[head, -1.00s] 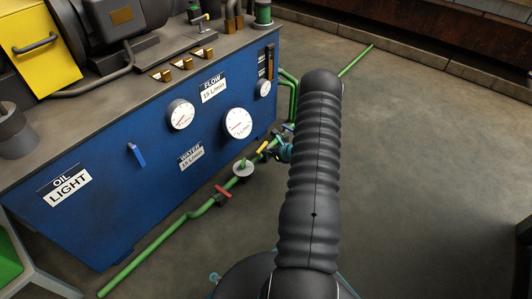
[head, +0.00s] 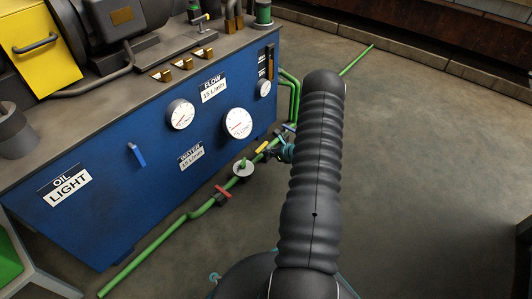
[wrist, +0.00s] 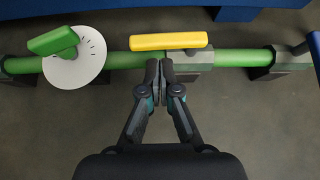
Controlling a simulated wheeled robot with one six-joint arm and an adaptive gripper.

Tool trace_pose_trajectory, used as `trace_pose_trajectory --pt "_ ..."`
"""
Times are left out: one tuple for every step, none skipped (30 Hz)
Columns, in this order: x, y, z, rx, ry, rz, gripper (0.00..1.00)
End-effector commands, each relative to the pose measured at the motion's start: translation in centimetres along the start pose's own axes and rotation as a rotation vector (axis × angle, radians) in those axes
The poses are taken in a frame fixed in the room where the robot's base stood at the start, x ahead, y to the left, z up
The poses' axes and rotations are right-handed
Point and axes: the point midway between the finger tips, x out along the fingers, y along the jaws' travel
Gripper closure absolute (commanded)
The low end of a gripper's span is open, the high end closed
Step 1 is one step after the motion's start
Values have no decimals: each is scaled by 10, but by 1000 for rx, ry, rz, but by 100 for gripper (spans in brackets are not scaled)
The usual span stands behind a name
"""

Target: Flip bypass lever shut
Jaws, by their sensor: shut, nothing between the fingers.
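A yellow lever (wrist: 168,41) sits on a grey valve body on the green pipe (wrist: 120,60) and lies along the pipe. No label shows on it. It also shows in the head view (head: 261,147), beside the blue cabinet. My gripper (wrist: 166,64) is shut and empty, with its fingertips just below the lever's middle in the wrist view, at the pipe's near side. I cannot tell whether they touch the lever or valve. In the head view my arm partly hides the gripper.
A green handle (wrist: 54,41) on a white dial stands left of the yellow lever. A blue handle (wrist: 315,46) is at the right edge. A red lever (head: 222,192) sits further along the pipe. The blue cabinet (head: 115,215) stands behind; open floor lies right.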

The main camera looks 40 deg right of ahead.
Motion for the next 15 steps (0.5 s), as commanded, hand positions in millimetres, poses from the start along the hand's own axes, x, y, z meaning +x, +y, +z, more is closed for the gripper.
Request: trace_pose_trajectory --pt "-2 -2 -2 1 0 -1 100" --pt "-3 -3 -2 1 0 -1 100" --pt "-5 -4 -4 1 0 -1 100" --pt "-6 -4 -4 1 0 -1 100" --pt "-7 -5 -5 1 0 -1 100" --pt "-8 -6 -6 1 0 -1 100" --pt "-9 -7 -7 1 0 -1 100" --pt "-10 -8 -8 1 0 -1 100" --pt "-12 -9 -8 1 0 -1 100" --pt "-13 -9 -9 1 -1 -1 100" --pt "-14 -10 -10 1 -1 -1 100" --pt "-15 -11 -11 1 -1 -1 100" --pt "-16 -12 -12 1 -1 -1 100" --pt "-17 -13 -13 1 -1 -1 100" --pt "-18 -13 -13 1 0 0 100"
